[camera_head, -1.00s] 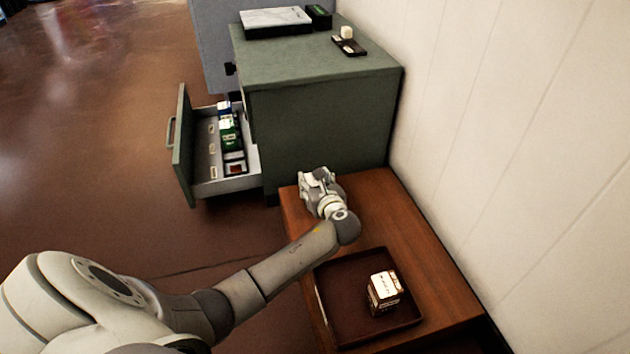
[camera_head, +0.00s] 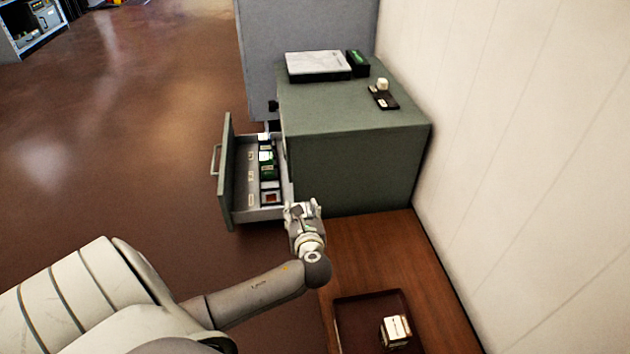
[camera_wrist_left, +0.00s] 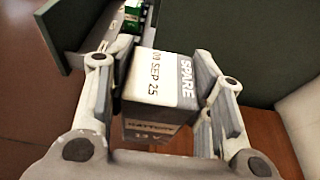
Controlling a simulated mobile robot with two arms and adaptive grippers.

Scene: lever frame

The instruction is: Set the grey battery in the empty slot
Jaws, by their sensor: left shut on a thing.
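My left gripper (camera_head: 301,209) is near the front right corner of the open drawer (camera_head: 229,172), above the edge of the wooden table. In the left wrist view it is shut on a grey and white battery (camera_wrist_left: 160,80) marked "SPARE" and "09 SEP 25". The battery is clear of the table. The drawer holds a row of items with green and white tops (camera_head: 267,165). A square bay with a reddish-brown inside (camera_head: 270,197) is at the drawer's near end; I cannot tell its depth. My right gripper is not in view.
The green cabinet (camera_head: 350,170) stands against the wall behind the wooden table (camera_head: 380,255). A dark tray (camera_head: 352,318) with a white box (camera_head: 396,330) sits on the table. Floor left of the drawer is clear.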

